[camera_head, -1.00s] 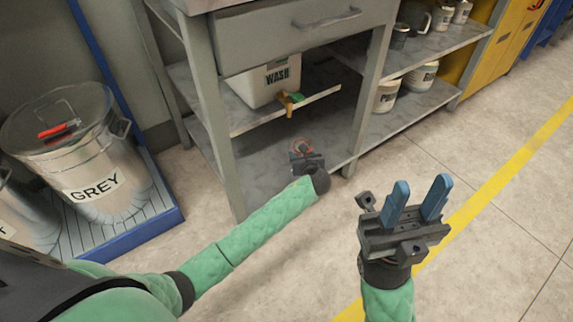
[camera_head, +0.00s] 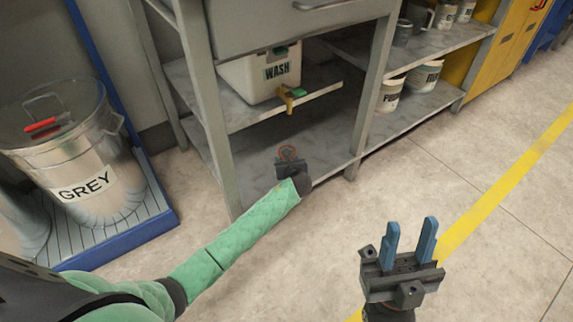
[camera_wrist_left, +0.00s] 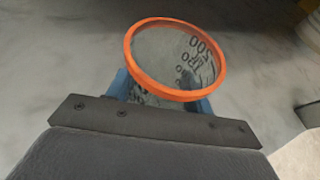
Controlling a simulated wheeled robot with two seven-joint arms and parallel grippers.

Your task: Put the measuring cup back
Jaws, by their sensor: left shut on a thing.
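The measuring cup (camera_wrist_left: 170,62) has an orange rim and dark numbers on its wall, and its open top faces the left wrist camera. Blue fingers of my left gripper (camera_wrist_left: 165,95) show on both sides of it, shut on the cup. In the head view the cup's orange rim (camera_head: 288,153) shows just beyond the left gripper (camera_head: 291,168), in front of the grey lower shelf (camera_head: 258,183). I cannot tell whether the cup touches the shelf. My right gripper (camera_head: 410,248) is open and empty over the floor, its blue fingers apart.
Table legs (camera_head: 219,125) flank the bay. A GREY bin (camera_head: 75,165) stands at left. Tubs (camera_head: 388,93) fill the right shelves. The floor at right is clear.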

